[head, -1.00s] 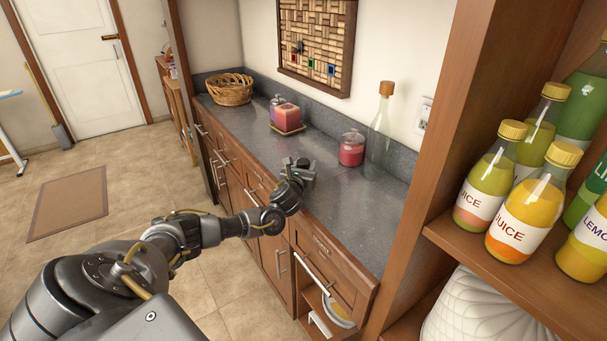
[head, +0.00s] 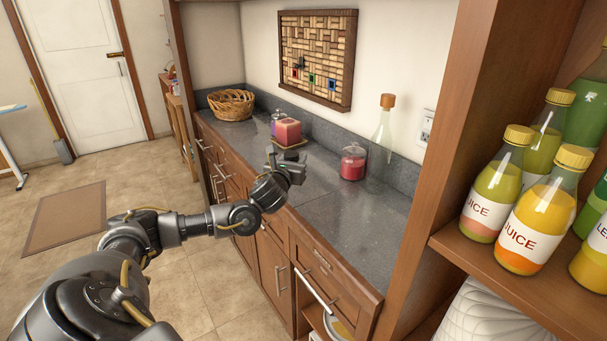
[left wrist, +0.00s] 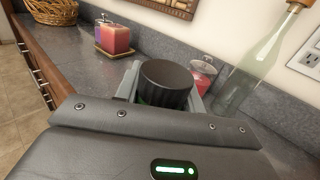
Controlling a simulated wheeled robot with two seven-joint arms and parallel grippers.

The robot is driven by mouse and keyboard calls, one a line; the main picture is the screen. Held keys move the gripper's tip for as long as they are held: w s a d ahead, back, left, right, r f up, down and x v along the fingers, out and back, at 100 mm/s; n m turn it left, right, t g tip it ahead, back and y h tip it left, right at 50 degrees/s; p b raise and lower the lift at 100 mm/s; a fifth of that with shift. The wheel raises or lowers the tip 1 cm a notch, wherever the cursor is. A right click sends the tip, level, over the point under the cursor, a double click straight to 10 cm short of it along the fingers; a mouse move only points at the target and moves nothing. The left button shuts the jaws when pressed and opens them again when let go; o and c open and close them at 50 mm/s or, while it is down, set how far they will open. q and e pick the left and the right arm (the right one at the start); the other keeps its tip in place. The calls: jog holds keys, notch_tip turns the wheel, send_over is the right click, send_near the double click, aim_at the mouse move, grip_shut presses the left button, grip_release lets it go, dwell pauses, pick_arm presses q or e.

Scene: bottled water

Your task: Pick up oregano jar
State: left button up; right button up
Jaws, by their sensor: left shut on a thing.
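My left gripper (head: 290,168) is over the dark counter in the head view, near the counter's front edge. In the left wrist view the left gripper (left wrist: 160,92) is shut on a jar with a black ridged lid (left wrist: 166,80), which I take to be the oregano jar. The lid faces the camera and one finger shows on each side of it. The jar's body and label are mostly hidden below the lid. In the head view the jar cannot be made out behind the fingers. My right gripper is in neither view.
On the counter (head: 340,215) stand a wicker basket (head: 231,104), a pink candle (head: 287,131), a pink lidded jar (head: 353,162) and a tall corked bottle (head: 382,140). A wooden shelf (head: 500,262) with juice bottles (head: 536,220) is close at the right. The floor at left is open.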

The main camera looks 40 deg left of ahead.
pick_arm(q)
jog(key=s+r+b, duration=0.2)
jog(key=s+r, duration=0.1)
jog(key=s, duration=0.5)
jog(key=shift+d, duration=0.3)
